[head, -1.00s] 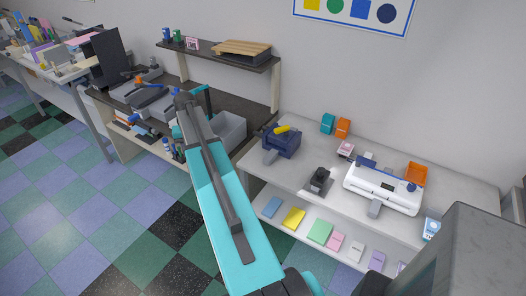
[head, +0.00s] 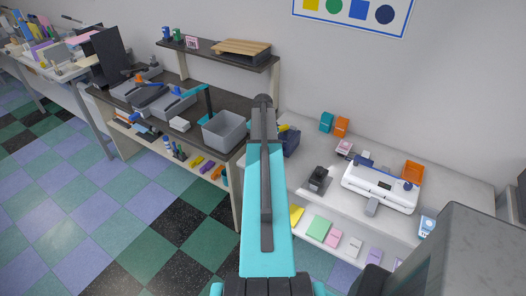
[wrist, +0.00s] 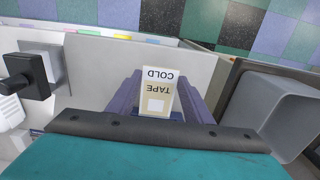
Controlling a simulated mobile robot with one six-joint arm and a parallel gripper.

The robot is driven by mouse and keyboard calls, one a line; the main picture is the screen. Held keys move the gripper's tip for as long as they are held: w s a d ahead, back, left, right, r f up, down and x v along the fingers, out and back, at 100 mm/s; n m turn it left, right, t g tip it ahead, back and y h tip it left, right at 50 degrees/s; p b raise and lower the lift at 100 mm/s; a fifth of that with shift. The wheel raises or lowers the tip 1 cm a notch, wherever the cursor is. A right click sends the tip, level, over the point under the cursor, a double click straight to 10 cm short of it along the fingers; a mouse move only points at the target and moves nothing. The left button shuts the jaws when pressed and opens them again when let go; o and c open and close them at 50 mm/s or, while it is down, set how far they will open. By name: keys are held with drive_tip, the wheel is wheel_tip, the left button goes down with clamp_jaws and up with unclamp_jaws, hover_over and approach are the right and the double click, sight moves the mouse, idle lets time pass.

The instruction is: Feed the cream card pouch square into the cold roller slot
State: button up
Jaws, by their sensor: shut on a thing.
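In the wrist view a cream card (wrist: 157,102) marked TAPE, with a paler square, shows beyond a dark bolted bar of my gripper (wrist: 160,131); it looks like the card pouch. Whether the card touches the slot cannot be told. In the head view my arm covers the gripper, the card and most of the dark blue roller machine (head: 291,142).
A grey bin (head: 224,131) stands left of the machine on the neighbouring dark bench. A black punch (head: 319,178) and a white laminator (head: 382,186) stand to its right on the pale table. Coloured packs (head: 319,228) lie on the shelf below. A grey block (head: 474,245) fills the lower right.

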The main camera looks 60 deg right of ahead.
drive_tip(key=shift+s+f, duration=0.1)
idle(0.5)
drive_tip(key=shift+f+b, duration=0.65)
drive_tip(key=shift+f, duration=0.55)
drive_tip(key=shift+d, duration=0.15)
drive_tip(key=shift+d+f, duration=0.1)
drive_tip(key=shift+d, duration=1)
drive_tip(key=shift+d, duration=0.15)
drive_tip(key=shift+d, duration=0.65)
